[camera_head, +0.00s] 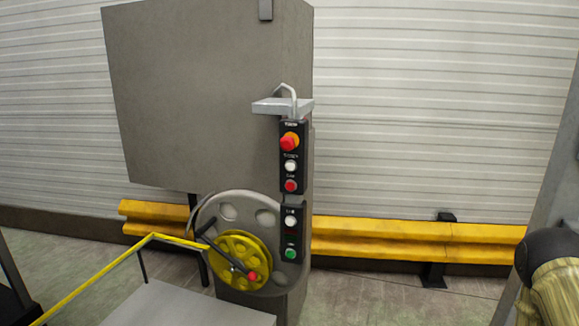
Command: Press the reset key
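A black button panel (292,154) is on the narrow right side of a grey cabinet, below a small grey ledge. From top to bottom it carries an orange-red mushroom button (290,141), a white button (290,166) and a red button (290,186). A second black panel (291,236) below it has another white button (290,221) and a green button (290,253). The small labels are too blurred to read, so I cannot tell which one is the reset key. My gripper is not in view.
The grey cabinet (205,90) fills the upper left. A yellow handwheel (236,250) with a crank sticks out left of the lower panel. A yellow rail (90,285) and grey surface (185,305) lie in front. A yellow barrier (400,238) runs behind. A dark-and-tan rounded part (560,285) is at right.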

